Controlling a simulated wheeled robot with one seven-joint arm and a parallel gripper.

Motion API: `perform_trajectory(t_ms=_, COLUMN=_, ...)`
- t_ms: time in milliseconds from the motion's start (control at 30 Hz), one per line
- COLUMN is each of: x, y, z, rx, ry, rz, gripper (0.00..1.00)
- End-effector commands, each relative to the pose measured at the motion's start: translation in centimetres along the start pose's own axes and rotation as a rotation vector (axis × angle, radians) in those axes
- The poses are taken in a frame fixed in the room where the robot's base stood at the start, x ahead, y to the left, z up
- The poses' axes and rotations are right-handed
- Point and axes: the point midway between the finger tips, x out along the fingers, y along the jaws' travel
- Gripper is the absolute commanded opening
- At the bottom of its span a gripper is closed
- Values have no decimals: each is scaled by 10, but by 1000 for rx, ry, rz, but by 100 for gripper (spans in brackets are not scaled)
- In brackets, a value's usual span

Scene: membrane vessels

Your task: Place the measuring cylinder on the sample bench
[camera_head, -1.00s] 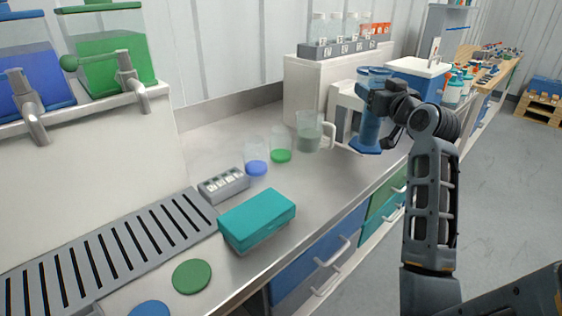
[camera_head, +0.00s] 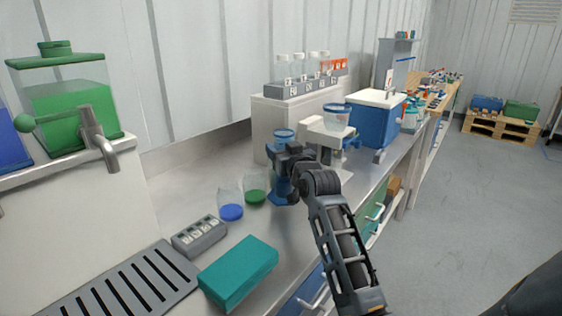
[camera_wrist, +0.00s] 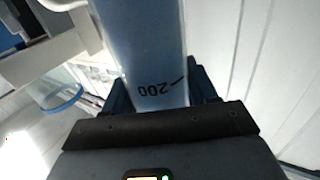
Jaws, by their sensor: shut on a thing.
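My gripper (camera_head: 288,163) is shut on the measuring cylinder (camera_head: 282,194), a clear upright tube with a blue rim and blue foot. The cylinder is over the steel-topped bench (camera_head: 192,178); I cannot tell whether its foot touches the top. In the wrist view the cylinder (camera_wrist: 145,45) stands between my fingers and shows a black "200" mark. Which bench is the sample bench is not clear; a wood-topped bench (camera_head: 438,99) with small items stands farther back.
A teal box (camera_head: 238,272) and a grey block (camera_head: 199,237) are nearer. A clear vessel (camera_head: 336,119) and blue box (camera_head: 375,122) are behind right.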

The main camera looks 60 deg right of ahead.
Motion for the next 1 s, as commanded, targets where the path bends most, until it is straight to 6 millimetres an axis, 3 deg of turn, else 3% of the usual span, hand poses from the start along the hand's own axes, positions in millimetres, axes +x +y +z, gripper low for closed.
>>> perform_trajectory(t_ms=367, x=1, y=-2, z=38, rx=0, ry=1, rz=1, gripper=0)
perform_trajectory(t_ms=767, x=1, y=-2, z=44, rx=0, ry=4, rz=1, gripper=0)
perform_trajectory(t_ms=800, x=1, y=-2, z=45, rx=0, ry=1, rz=1, gripper=58)
perform_trajectory(t_ms=1000, x=1, y=-2, z=44, rx=0, ry=1, rz=1, gripper=77)
